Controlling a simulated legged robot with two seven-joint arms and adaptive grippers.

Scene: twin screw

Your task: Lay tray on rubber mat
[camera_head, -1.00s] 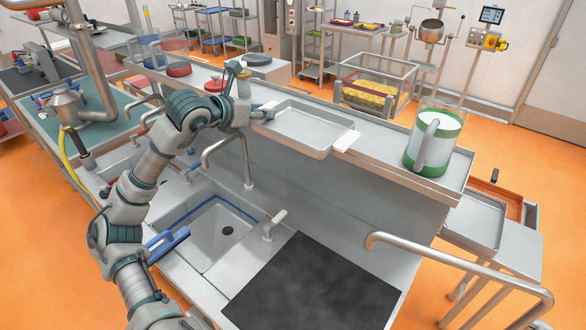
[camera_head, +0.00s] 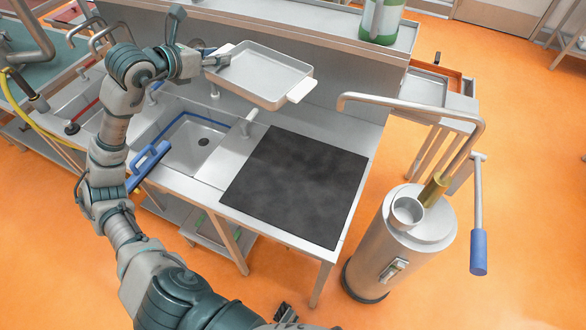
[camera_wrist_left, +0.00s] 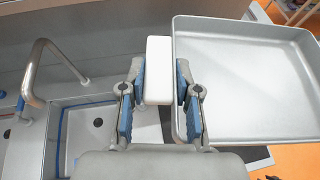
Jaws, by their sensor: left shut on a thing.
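The silver rectangular tray (camera_head: 262,76) has a white handle at each end and looks empty. My left gripper (camera_head: 212,58) is shut on its left white handle. In the left wrist view, the blue finger pads of the gripper (camera_wrist_left: 160,88) close on both sides of this handle (camera_wrist_left: 158,70), and the tray (camera_wrist_left: 248,85) extends to the right. The tray is held up behind the black rubber mat (camera_head: 295,187), near the raised shelf's front edge. The mat lies flat and bare on the counter. My right gripper does not show.
A sink (camera_head: 195,143) lies left of the mat, with a small tap (camera_head: 249,122) between them. A blue-handled tool (camera_head: 149,165) lies at the sink's front edge. A curved metal pipe (camera_head: 415,97) rises right of the mat, near a steel cylinder (camera_head: 405,245). A green-banded jug (camera_head: 381,20) stands on the shelf.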

